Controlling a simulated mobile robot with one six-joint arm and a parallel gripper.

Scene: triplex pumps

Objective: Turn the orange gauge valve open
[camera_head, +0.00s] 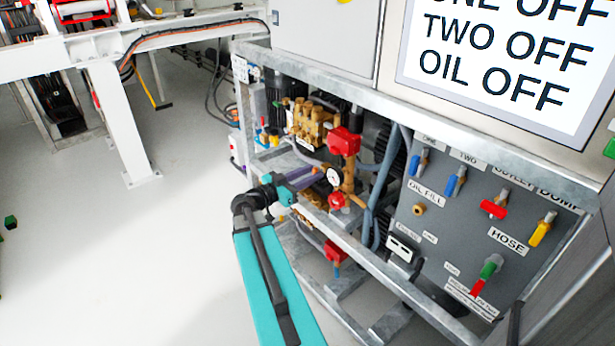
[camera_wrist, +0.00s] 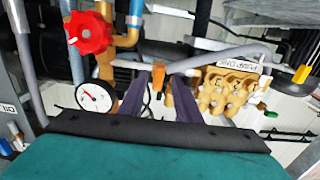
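The orange gauge valve (camera_wrist: 158,77) shows in the wrist view as a small orange handle on a grey pipe, just beyond my fingertips. The round white pressure gauge (camera_wrist: 94,96) is to its left, and the gauge also shows in the head view (camera_head: 334,176). My gripper (camera_wrist: 161,88) has two dark purple fingers spread apart, one on each side of the orange handle, with gaps visible. In the head view my gripper (camera_head: 308,181) reaches into the pump frame from the left, near the gauge. The orange handle cannot be made out there.
A red round knob (camera_wrist: 88,33) is at upper left in the wrist view. A brass pump (camera_wrist: 222,92) is on the right. The metal frame rail (camera_head: 350,238) runs close to my arm. A valve panel (camera_head: 465,215) stands right; open floor (camera_head: 190,220) lies left.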

